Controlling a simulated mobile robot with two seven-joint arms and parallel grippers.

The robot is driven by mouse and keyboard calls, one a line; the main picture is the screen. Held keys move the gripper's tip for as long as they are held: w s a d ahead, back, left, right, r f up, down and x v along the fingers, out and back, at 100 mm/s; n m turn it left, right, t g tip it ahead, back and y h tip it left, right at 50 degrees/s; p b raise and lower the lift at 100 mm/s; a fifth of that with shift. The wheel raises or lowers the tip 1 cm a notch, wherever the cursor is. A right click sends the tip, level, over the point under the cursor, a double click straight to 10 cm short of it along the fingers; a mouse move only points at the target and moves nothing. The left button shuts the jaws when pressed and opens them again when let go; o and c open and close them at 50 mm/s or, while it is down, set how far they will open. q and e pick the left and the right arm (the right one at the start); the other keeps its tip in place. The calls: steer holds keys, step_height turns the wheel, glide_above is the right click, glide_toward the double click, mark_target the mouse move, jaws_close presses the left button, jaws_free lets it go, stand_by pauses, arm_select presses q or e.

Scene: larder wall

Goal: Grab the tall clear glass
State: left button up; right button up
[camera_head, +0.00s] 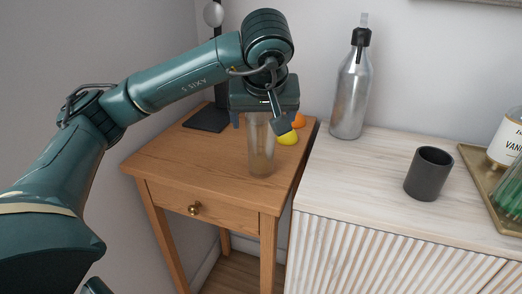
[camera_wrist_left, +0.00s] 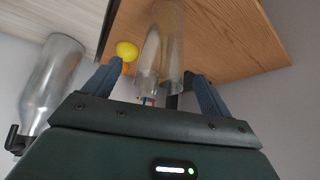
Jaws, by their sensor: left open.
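The tall clear glass (camera_head: 261,152) stands upright on the small wooden table, near its right side. My left gripper (camera_head: 262,122) is above it, pointing down, with its jaws open. In the left wrist view the glass (camera_wrist_left: 162,45) shows between the two spread fingers (camera_wrist_left: 156,72), with a gap on each side. The glass's top is partly hidden by the gripper in the head view. I cannot tell whether a finger touches it. My right gripper is not in view.
A yellow fruit (camera_head: 288,138) and an orange fruit (camera_head: 298,120) lie close behind the glass. A lamp base (camera_head: 205,118) is at the back left. The table's front left is clear.

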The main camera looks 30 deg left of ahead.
mark_target(261, 144)
arm_select(q)
steer(key=x, duration=0.5)
steer(key=shift+a, duration=0.1)
steer(key=shift+c, duration=0.3)
steer(key=c, duration=1.3)
